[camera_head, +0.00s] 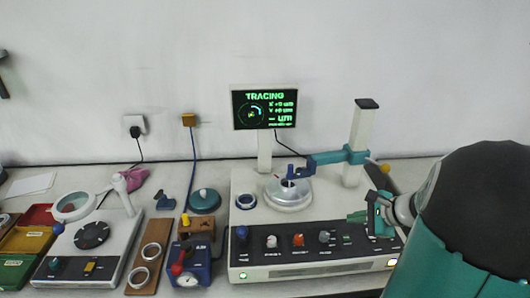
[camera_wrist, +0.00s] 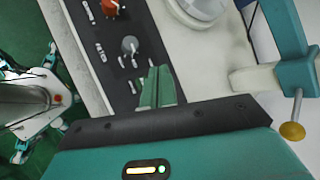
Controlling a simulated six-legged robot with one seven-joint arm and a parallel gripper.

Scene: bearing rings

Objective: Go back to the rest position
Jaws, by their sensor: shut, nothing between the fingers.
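My gripper (camera_head: 357,217) is at the right end of the measuring machine (camera_head: 300,273), near its front panel. Its green fingers are together with nothing between them; they also show in the wrist view (camera_wrist: 157,88), above the dark knob panel. The machine has a round silver turntable (camera_head: 288,195) with a blue-tipped probe over it. A teal arm (camera_head: 335,156) on a pale column (camera_head: 361,135) carries the probe. The screen (camera_head: 265,109) reads TRACING. The wrist view shows a grey knob (camera_wrist: 129,45) beyond my fingertips and a brass ball lever (camera_wrist: 292,130) to the right.
Left of the machine stand a blue gauge box (camera_head: 192,268), a wooden ring board (camera_head: 149,255), a magnifier device (camera_head: 88,245) and red, green and yellow bins (camera_head: 22,240). The wall is behind the bench.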

